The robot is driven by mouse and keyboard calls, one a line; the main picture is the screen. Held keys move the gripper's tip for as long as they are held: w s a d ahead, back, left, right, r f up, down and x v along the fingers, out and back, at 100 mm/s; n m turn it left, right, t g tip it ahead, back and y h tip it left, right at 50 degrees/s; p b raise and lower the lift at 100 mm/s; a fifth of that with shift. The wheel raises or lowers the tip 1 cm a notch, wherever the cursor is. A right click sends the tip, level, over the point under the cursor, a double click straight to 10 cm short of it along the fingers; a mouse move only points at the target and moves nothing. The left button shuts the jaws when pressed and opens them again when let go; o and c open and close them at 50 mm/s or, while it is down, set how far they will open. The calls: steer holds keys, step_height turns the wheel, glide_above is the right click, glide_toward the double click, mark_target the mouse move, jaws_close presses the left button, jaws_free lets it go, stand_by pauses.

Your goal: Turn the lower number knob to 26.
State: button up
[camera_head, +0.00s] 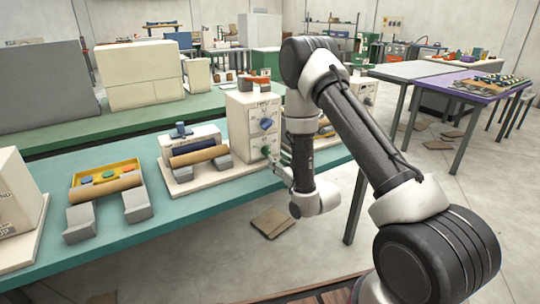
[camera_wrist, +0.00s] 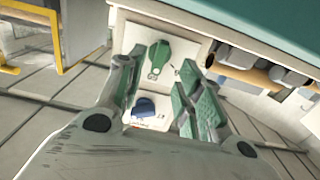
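The lower number knob is green (camera_head: 266,150) and sits on the front of a white control box (camera_head: 239,124), below a blue knob (camera_head: 266,124). The wrist view is turned over, so the green knob (camera_wrist: 158,57) shows above the blue knob (camera_wrist: 145,107) there. Small marks beside the green knob are too blurred to read for sure. My gripper (camera_head: 276,164) is close in front of the box's lower front. In the wrist view my gripper (camera_wrist: 162,78) has its fingers apart with nothing held. The green knob is just beyond the fingertips; contact cannot be told.
The box stands on a teal table (camera_head: 110,250). Left of it are a machine with a brown roller (camera_head: 198,155) and a yellow tray (camera_head: 105,175) of coloured buttons. A green bench (camera_head: 120,125) is behind. Floor is open to the right, before a purple table (camera_head: 470,88).

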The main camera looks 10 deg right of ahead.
mark_target(269, 153)
steer(key=x, duration=0.6)
steer(key=shift+w, duration=0.15)
jaws_close()
